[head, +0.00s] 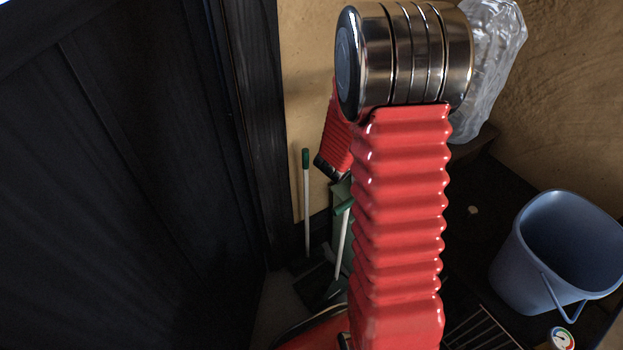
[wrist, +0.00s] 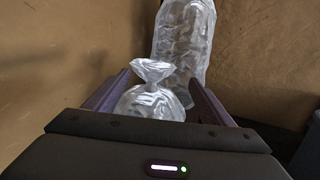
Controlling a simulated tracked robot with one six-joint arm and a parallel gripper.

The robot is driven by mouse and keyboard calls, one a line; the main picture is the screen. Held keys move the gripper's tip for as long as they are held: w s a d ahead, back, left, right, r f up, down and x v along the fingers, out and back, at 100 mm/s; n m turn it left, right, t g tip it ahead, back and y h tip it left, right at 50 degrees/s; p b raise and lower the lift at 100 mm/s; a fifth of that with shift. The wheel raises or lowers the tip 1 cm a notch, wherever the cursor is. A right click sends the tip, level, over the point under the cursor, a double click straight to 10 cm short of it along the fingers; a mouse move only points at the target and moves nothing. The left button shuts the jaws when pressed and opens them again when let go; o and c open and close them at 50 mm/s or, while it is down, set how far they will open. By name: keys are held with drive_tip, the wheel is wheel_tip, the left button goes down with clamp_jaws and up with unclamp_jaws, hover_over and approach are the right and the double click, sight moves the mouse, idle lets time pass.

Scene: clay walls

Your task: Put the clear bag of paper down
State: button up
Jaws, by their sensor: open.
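In the wrist view, a clear bag (wrist: 150,102) with a twisted, tied neck sits between the two fingers of my gripper (wrist: 160,78). The fingers are apart, with the bag's lower part hidden behind the gripper body. Larger crinkled clear plastic (wrist: 184,42) stands upright just beyond it, near the wall. I cannot tell whether both belong to one bag, and no paper can be made out inside. In the head view, crinkled clear plastic (head: 497,55) shows behind my red arm at the upper right. My gripper is hidden there.
A blue bucket (head: 520,255) with a handle stands at the lower right on a dark surface, beside a small round gauge (head: 561,338). A green-topped broom handle (head: 306,200) leans at the clay wall (head: 570,110). A dark wooden panel (head: 130,180) fills the left.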

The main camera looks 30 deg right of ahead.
drive_tip(key=s+a+r+m+g+y, duration=0.2)
drive_tip(key=s+a+m+g, duration=0.25)
drive_tip(key=s+m, duration=0.3)
drive_tip(key=s+a+r+m+g+y, duration=0.3)
drive_tip(key=s+a+m, duration=0.35)
drive_tip(key=s, duration=0.25)
drive_tip(key=s+a+m+t+y, duration=0.1)
drive_tip(key=a+m+y, duration=0.1)
drive_tip(key=a, duration=0.6)
drive_tip(key=s+a+r+m+t+y, duration=0.1)
drive_tip(key=s+a+m+t+y, duration=0.1)
drive_tip(key=a+y, duration=0.3)
drive_tip(key=s+a+m+t+y, duration=0.1)
drive_tip(key=a+m+y, duration=0.3)
drive_tip(key=a, duration=0.9)
drive_tip(key=shift+s+a+r+t, duration=0.15)
drive_tip(key=shift+s+a+t, duration=0.1)
drive_tip(key=shift+t, duration=0.5)
drive_tip(key=shift+r, duration=0.1)
